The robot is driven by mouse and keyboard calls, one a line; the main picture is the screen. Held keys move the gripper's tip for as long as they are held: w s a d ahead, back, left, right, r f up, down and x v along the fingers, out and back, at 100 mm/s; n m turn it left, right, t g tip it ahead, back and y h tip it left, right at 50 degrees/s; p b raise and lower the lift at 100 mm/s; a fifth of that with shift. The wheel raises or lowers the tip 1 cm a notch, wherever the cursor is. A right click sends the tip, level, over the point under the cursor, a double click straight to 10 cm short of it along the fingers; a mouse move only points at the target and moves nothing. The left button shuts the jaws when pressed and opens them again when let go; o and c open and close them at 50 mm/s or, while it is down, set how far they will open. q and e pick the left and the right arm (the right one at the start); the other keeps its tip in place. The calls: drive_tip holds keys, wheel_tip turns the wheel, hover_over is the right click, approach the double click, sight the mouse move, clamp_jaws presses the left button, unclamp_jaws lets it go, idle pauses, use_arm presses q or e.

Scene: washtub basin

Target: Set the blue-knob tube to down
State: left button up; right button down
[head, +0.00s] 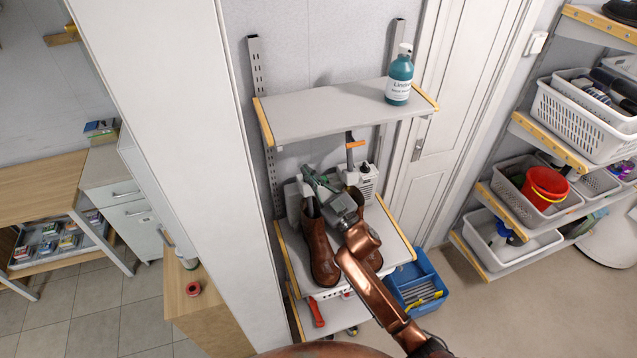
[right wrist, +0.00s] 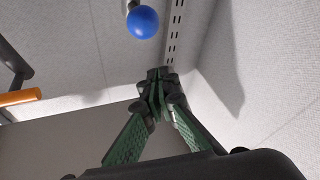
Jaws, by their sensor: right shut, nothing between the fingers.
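The blue knob (right wrist: 143,22) shows at the top of the right wrist view, on a short pale stem cut off by the frame edge. It is apart from the fingertips. My right gripper (head: 308,174) is over the middle shelf, above the left brown boot (head: 321,252). Its green fingers (right wrist: 158,85) are shut and empty in the wrist view. I cannot make out the blue knob in the head view, and cannot tell which way its tube points. An orange-topped tube (head: 355,144) stands up at the back of the grey-white device (head: 367,184). My left gripper is not in view.
The upper shelf (head: 330,112) carries a teal bottle (head: 399,76) and overhangs the back of the middle shelf. A second brown boot (head: 373,256) stands under my right arm. A tall white panel (head: 165,90) closes off the left. A blue crate (head: 419,278) sits low at right.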

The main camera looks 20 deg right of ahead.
drive_tip(key=f, duration=0.2)
drive_tip(key=d+f, duration=0.1)
drive_tip(key=f, duration=0.1)
drive_tip(key=shift+d, duration=0.2)
drive_tip(key=f+b, duration=0.1)
drive_tip(key=f, duration=0.1)
drive_tip(key=s+f+b, duration=0.1)
drive_tip(key=f, duration=0.1)
drive_tip(key=shift+s, duration=0.1)
idle(0.3)
